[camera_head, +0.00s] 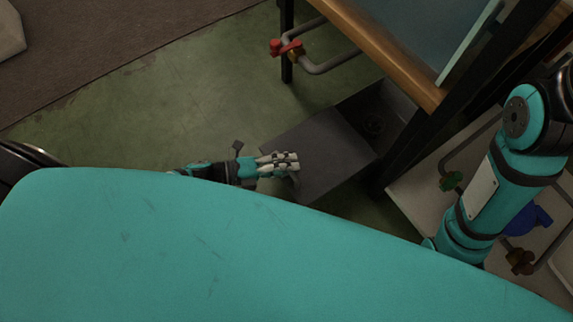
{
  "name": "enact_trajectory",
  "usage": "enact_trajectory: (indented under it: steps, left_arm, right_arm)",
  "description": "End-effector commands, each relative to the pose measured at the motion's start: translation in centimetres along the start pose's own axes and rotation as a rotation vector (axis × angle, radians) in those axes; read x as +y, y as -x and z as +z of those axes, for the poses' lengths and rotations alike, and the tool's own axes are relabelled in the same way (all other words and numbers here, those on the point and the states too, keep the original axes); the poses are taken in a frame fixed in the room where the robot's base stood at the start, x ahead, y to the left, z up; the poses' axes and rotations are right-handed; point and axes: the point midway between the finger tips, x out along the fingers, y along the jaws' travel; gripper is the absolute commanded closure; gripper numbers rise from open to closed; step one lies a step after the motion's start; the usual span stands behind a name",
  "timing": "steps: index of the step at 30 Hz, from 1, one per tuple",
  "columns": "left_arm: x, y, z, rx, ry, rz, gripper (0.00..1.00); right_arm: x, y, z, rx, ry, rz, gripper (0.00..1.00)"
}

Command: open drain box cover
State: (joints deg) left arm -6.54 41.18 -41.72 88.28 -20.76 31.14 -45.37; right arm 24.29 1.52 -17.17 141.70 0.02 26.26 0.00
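The drain box (377,112) is a dark grey metal box on the floor, under the edge of the wooden-topped table. Its inside shows on the right, with a dark round fitting in it. A flat dark grey panel, which looks like the cover (325,160), lies on the left side of the box. My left gripper (289,161) is at the left part of this panel, overlapping it in the picture. Its pale fingers look close together; whether they touch or grip the panel I cannot tell. My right arm comes down at the right, and its gripper is out of sight.
A table with a wooden edge (395,55) and black legs stands above the box. A grey pipe with a red valve handle (287,47) is beside a leg. More pipes with a green valve (451,181) are at right. Green floor (190,95) is clear at left.

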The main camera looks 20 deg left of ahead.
Motion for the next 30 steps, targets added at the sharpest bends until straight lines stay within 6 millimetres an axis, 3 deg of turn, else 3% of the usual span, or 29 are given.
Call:
enact_trajectory:
  steps: [5, 18, 24, 30]
  left_arm:
    - [0.1, 1.9, 0.0, -0.001, 0.002, 0.004, 0.64]
    - [0.2, 10.5, -0.1, 0.0, 0.001, 0.005, 0.64]
    - [0.1, 11.9, 0.0, 0.001, 0.0, 0.003, 0.64]
    - [0.1, 12.0, 0.0, 0.0, -0.001, 0.002, 0.64]
  right_arm:
    - [0.0, 0.0, 0.0, 0.0, 0.0, 0.0, 0.6]
    - [0.0, 0.0, 0.0, 0.0, 0.0, 0.0, 0.6]
    - [0.0, 0.0, 0.0, 0.0, 0.0, 0.0, 0.6]
    - [0.0, 0.0, 0.0, 0.0, 0.0, 0.0, 0.6]
